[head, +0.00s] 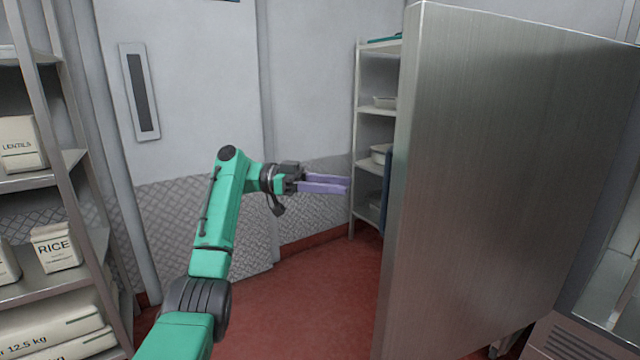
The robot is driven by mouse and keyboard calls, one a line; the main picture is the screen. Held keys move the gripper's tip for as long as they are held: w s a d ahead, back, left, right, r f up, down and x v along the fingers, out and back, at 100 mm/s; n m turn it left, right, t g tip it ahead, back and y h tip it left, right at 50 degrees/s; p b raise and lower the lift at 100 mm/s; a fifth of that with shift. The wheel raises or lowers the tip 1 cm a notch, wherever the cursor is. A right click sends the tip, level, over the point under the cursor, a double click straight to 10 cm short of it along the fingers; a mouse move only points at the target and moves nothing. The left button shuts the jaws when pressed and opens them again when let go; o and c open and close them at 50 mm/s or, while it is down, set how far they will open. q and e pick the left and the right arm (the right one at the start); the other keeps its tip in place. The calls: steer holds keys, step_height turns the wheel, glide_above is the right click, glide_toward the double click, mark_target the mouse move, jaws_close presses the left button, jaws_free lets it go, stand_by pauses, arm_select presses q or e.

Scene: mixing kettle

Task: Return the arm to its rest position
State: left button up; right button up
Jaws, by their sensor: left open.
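My left arm reaches up from the bottom of the head view, green with dark joints, bent at the elbow. Its left gripper (347,185) points to the right with its two purple fingers apart and nothing between them. It is held in the air in front of the wall and the white shelf unit. The right gripper does not show.
A large steel panel (500,180) stands close on the right and hides part of the white shelf unit (355,150). A metal rack (75,185) at left holds a rice box (56,247), a lentils box (20,143) and sacks (55,332). Red floor (310,295) between is clear.

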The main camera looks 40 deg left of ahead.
arm_select(q)
steer(key=v, duration=0.4)
stand_by(0.3)
